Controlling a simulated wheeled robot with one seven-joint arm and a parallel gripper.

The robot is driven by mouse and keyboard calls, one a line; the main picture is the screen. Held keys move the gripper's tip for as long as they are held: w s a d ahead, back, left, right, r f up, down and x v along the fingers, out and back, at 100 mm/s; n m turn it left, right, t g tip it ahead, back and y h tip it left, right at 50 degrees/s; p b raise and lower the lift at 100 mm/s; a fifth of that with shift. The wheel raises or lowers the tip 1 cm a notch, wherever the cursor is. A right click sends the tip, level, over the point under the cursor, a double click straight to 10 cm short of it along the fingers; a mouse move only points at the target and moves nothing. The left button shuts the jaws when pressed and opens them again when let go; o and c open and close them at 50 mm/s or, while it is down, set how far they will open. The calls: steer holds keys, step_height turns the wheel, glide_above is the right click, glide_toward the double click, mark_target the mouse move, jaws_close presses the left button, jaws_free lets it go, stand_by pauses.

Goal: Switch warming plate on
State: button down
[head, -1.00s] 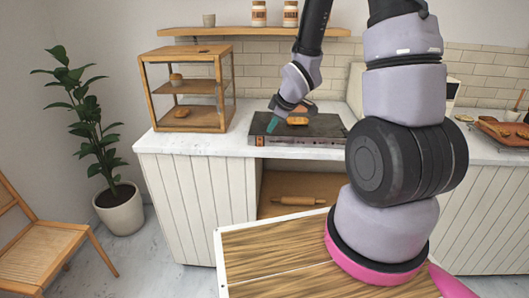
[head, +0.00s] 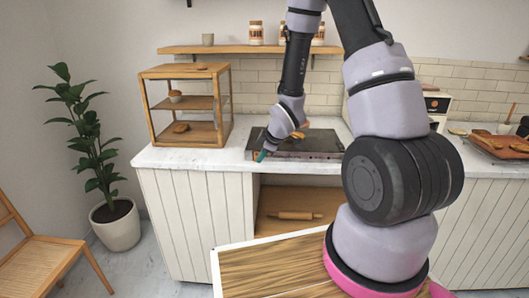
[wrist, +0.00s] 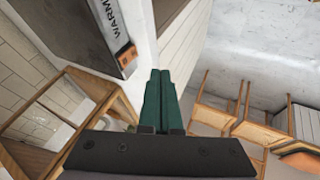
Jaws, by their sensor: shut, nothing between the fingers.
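The warming plate (head: 318,142) is a dark flat box on the white counter, with something bread-like on top, partly behind my arm. In the wrist view its front face (wrist: 109,28) shows part of the label "WARM" and a small orange-lit switch (wrist: 126,56) near one end. My gripper (head: 262,156) is at the plate's front left corner. In the wrist view the green fingers of my gripper (wrist: 159,75) are shut and empty. Their tips lie beside the switch, with a gap seen between them in that view. Contact cannot be told from the head view.
A wooden shelf case (head: 187,105) with buns stands left of the plate on the counter (head: 190,158). A rolling pin (head: 295,216) lies in the open cupboard below. A tray of food (head: 497,143) is at the right. The floor in front of the left cabinet is clear.

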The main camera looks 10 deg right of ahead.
mark_target(255, 159)
steer(key=w+f, duration=0.4)
steer(key=w, duration=0.1)
steer(key=shift+w, duration=0.1)
steer(key=shift+w+d, duration=0.2)
steer(key=shift+w, duration=0.3)
steer(key=shift+f, duration=0.1)
steer(key=shift+w+f, duration=0.1)
steer(key=shift+w, duration=0.15)
steer(key=shift+d+r, duration=0.1)
steer(key=shift+r, duration=0.75)
